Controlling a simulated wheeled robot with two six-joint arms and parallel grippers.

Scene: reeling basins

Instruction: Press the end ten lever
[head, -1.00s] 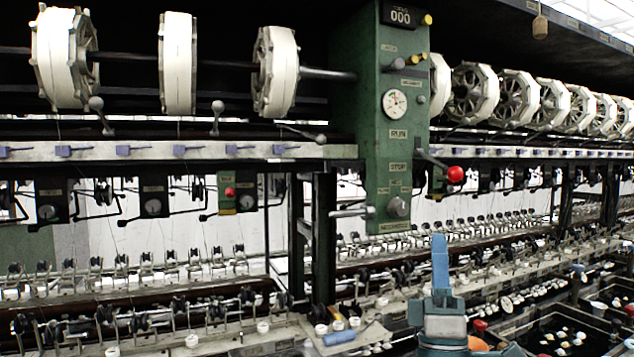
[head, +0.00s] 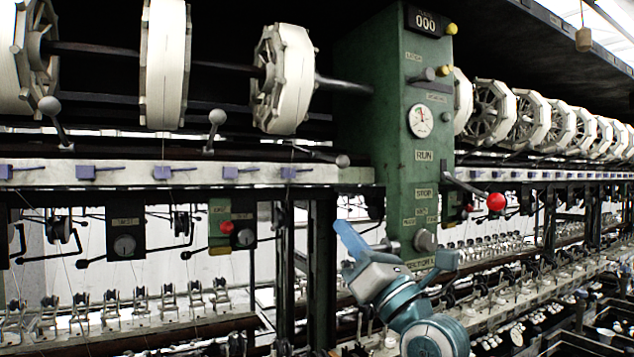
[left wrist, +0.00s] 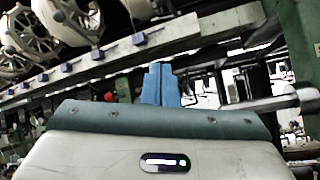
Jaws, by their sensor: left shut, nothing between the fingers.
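My left gripper (head: 347,232) has blue fingers, shut and empty. In the head view it is beside the green control column (head: 350,110), tips pointing up and left. The left wrist view shows the closed fingers (left wrist: 162,84) pointing toward the machine below the rail. A thick grey horizontal lever (left wrist: 285,103) lies to their right, apart from them in the picture. The column also has a red-ball lever (head: 496,202). I cannot read which lever is marked end ten. My right gripper is out of view.
Grey-knobbed levers (head: 216,118) stand along the rail (head: 230,175), and one leans low (head: 342,160) near the column. White reels (head: 283,78) hang above. Small red knobs (head: 227,227) and rows of spindles are below. A dark post (head: 322,270) stands left of my gripper.

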